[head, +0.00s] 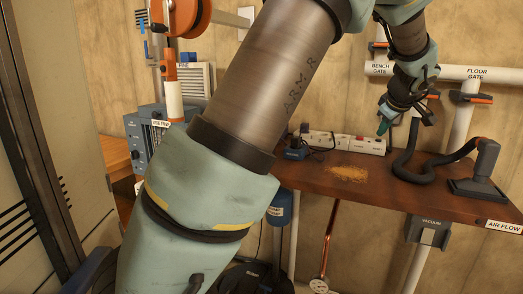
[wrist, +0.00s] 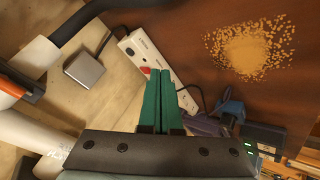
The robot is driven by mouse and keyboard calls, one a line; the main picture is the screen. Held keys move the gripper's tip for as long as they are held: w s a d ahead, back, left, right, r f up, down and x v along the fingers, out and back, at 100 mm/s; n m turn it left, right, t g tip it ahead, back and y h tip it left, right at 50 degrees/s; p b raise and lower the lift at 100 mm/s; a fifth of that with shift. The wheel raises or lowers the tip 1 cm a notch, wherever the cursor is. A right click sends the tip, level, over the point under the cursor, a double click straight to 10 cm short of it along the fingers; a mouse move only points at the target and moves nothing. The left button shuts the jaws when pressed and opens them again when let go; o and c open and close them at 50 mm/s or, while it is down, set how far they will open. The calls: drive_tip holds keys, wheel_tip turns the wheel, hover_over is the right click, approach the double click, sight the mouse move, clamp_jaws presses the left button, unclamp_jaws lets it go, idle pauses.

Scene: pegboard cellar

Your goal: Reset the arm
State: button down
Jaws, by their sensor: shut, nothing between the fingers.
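My gripper (head: 383,127) is in the head view at the upper right, hanging from my arm above the back of the wooden bench (head: 415,183). Its two green fingers (wrist: 164,100) are together in the wrist view, with nothing between them. Beyond the fingertips is a white power strip (wrist: 151,67) with a red switch; it also shows behind the gripper in the head view (head: 368,146). My large arm links cover the middle of the head view and hide part of the bench's left end.
A heap of sawdust (head: 348,173) lies on the bench. A black hose (head: 440,163) leads to a dark stand (head: 482,170) at the right. White pipes with orange-handled gates (head: 470,97) run along the wall. A blue plug (head: 296,149) sits left on the bench.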

drive_tip(key=s+a+f+m+g+p, duration=0.1)
drive_tip(key=a, duration=0.7)
drive_tip(key=s+a+f+m+g+y+p, duration=0.1)
drive_tip(key=a+f, duration=0.1)
drive_tip(key=a, duration=0.7)
drive_tip(key=s+a+f+m+g+p, duration=0.1)
drive_tip(key=a+g+p, duration=0.1)
drive_tip(key=a, duration=0.7)
drive_tip(key=shift+s+a+f+y, duration=0.1)
drive_tip(key=shift+s+f+y, duration=0.05)
drive_tip(key=shift+f+y, duration=0.25)
drive_tip(key=s+a+f+m+g+p, duration=0.2)
drive_tip(key=s+a+m+p, duration=0.1)
drive_tip(key=s+a, duration=1.2)
drive_tip(key=shift+s+f+m+g, duration=0.35)
drive_tip(key=shift+s+m+g, duration=0.1)
drive_tip(key=shift+m, duration=0.15)
